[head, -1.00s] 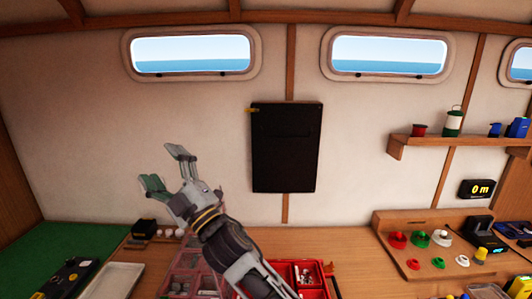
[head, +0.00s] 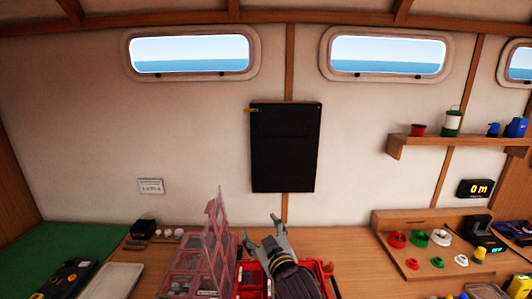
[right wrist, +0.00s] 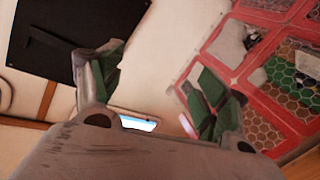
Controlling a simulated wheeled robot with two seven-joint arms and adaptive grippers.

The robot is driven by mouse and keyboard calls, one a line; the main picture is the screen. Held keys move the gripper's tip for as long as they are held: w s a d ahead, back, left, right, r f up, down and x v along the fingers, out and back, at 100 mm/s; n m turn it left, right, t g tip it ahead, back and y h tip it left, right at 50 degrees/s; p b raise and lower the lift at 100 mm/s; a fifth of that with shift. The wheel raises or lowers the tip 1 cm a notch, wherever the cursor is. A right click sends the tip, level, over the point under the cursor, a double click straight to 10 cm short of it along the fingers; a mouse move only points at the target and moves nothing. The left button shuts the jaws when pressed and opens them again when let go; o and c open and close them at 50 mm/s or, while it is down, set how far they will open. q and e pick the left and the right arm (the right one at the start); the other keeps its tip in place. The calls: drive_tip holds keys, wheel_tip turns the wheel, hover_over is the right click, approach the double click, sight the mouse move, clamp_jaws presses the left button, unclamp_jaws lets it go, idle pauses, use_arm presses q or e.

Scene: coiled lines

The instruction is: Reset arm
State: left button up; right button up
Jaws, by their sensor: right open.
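My right gripper (head: 262,235) is low in the middle of the head view, just right of the raised clear lid of a pink-framed organizer box (head: 217,240). Its fingers are spread, with green inner pads, and nothing is between them; the right wrist view also shows the open jaws (right wrist: 155,85). My left gripper is not in view.
A red tray (head: 250,278) lies under my right forearm, partly hidden. A black wall panel (head: 285,148) hangs behind. At right are a wooden rack (head: 405,262) with colored rings and a shelf (head: 455,141). A pale tray (head: 112,280) lies at left.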

drive_tip(key=s+d+f+m+g+h, duration=0.25)
drive_tip(key=s+d+f, duration=0.25)
drive_tip(key=d+f, duration=0.4)
drive_tip(key=s+d+f+m+g+h, duration=0.2)
drive_tip(key=s+d+f+g, duration=0.3)
drive_tip(key=s+d+f, duration=0.45)
drive_tip(key=s+d+f+m+g+h, duration=0.15)
drive_tip(key=s+d+f+g, duration=0.4)
drive_tip(key=s, duration=0.75)
wheel_tip(320, 180, down, 36)
drive_tip(key=s+b, duration=0.2)
drive_tip(key=s, duration=0.1)
drive_tip(key=s+d+f+g+b, duration=0.1)
drive_tip(key=s+f, duration=0.9)
drive_tip(key=s, duration=0.1)
drive_tip(key=s+d+f+b, duration=0.1)
drive_tip(key=s+d+f, duration=0.1)
drive_tip(key=s+f, duration=0.9)
drive_tip(key=shift+d+f+g, duration=0.2)
drive_tip(key=shift+d+g, duration=0.05)
drive_tip(key=shift+g, duration=0.15)
